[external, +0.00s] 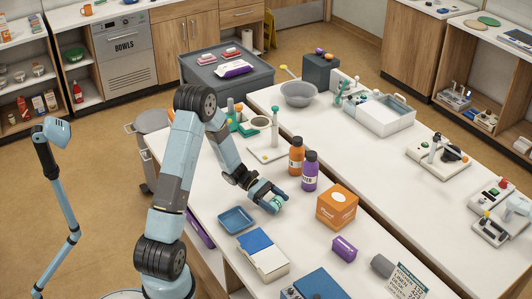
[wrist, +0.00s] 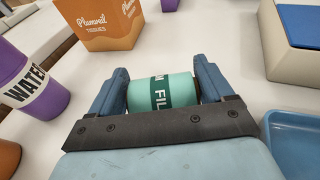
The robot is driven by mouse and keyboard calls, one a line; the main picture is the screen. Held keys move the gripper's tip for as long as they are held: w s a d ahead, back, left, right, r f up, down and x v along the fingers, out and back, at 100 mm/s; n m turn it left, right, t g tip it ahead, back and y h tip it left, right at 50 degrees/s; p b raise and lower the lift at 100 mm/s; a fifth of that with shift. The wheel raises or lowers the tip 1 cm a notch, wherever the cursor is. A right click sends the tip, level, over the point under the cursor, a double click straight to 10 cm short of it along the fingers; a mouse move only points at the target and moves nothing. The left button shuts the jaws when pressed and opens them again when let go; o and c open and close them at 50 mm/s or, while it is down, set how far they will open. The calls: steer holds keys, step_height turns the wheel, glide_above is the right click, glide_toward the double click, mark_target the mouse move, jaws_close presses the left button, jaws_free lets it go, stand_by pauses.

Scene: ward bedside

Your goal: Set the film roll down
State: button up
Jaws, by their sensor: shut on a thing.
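The film roll is a mint-green cylinder with a dark green label band; in the wrist view the film roll (wrist: 162,92) lies crosswise between the two fingers. My gripper (wrist: 162,88) is shut on it. In the external view my gripper (external: 270,200) is low over the white table, left of the purple bottle and behind the blue tray, with a bit of the green roll (external: 276,201) showing between the fingers. I cannot tell whether the roll touches the table.
A blue tray (external: 236,219) lies just in front of my gripper. An orange tissue box (external: 337,206), a purple bottle (external: 310,171) and an orange bottle (external: 296,156) stand to the right and behind. A cream box with a blue lid (external: 263,255) lies nearer. Bare table surrounds the gripper.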

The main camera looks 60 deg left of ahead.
steer(key=shift+f, duration=0.45)
steer(key=o, duration=1.1)
steer(key=v, duration=1.3)
steer(key=shift+s+a, duration=0.1)
steer(key=shift+a, duration=0.3)
steer(key=s+d+r+m+g+y, duration=0.35)
steer(key=d+r+m, duration=0.25)
steer(key=d+r, duration=0.25)
steer(key=s+d+r+m+g+y, duration=0.2)
steer(key=s+d+r+m+y, duration=0.15)
steer(key=d+r+m, duration=0.4)
steer(key=s+d+r+m+t+y, duration=0.2)
steer(key=s+d+r+m+y, duration=0.1)
steer(key=s, duration=0.5)
steer(key=s+d+r+m+t+y, duration=0.3)
steer(key=s+d+r+m, duration=0.2)
steer(key=s+r, duration=0.3)
steer(key=shift+r+m+y, duration=0.15)
steer(key=shift+m+y, duration=0.25)
steer(key=shift+m, duration=0.15)
